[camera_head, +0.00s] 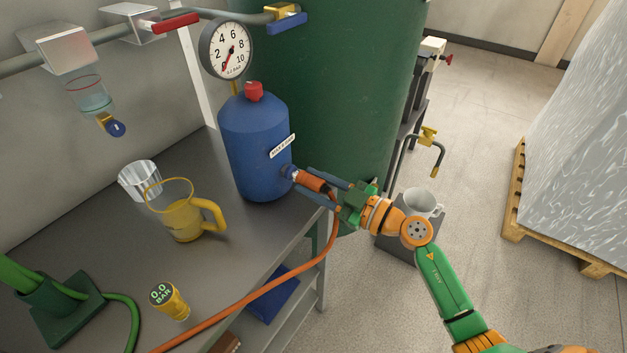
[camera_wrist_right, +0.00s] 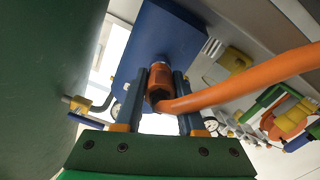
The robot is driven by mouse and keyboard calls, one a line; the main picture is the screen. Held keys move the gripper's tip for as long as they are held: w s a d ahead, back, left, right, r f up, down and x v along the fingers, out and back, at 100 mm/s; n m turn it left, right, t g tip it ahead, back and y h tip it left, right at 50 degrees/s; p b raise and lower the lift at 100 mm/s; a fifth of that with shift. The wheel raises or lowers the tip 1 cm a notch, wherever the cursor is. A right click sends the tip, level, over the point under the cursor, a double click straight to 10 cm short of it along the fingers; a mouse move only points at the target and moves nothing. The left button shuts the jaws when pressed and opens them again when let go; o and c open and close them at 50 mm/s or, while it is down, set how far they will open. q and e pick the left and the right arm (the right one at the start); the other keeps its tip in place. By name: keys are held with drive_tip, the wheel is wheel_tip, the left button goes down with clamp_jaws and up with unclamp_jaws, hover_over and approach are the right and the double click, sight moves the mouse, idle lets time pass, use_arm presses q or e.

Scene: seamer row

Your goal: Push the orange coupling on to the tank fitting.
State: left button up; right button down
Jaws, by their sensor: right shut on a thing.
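The blue tank (camera_head: 258,150) with a red cap stands on the grey bench. Its small metal fitting (camera_head: 289,172) sticks out low on the right side. My right gripper (camera_head: 322,188) is shut on the orange coupling (camera_head: 310,181), in line with the fitting and right at it. The wrist view shows the coupling (camera_wrist_right: 160,80) between the two blue fingers, pointing at the blue tank (camera_wrist_right: 165,40). I cannot tell whether it is fully seated. An orange hose (camera_head: 262,290) runs from the coupling down across the bench's front edge.
A yellow jug (camera_head: 183,215), a clear cup (camera_head: 138,180) and a yellow gauge reading 0.0 BAR (camera_head: 168,302) stand left on the bench (camera_head: 115,245). A round dial (camera_head: 226,50) is above the tank. A large green vessel (camera_head: 330,90) stands close behind my gripper.

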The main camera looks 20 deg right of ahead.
sight(323, 188)
drive_tip(key=shift+w+a, duration=0.25)
drive_tip(key=shift+w, duration=0.05)
idle(0.5)
drive_tip(key=shift+c, duration=2.2)
unclamp_jaws()
drive_tip(key=v, duration=0.7)
drive_tip(key=shift+s, duration=0.1)
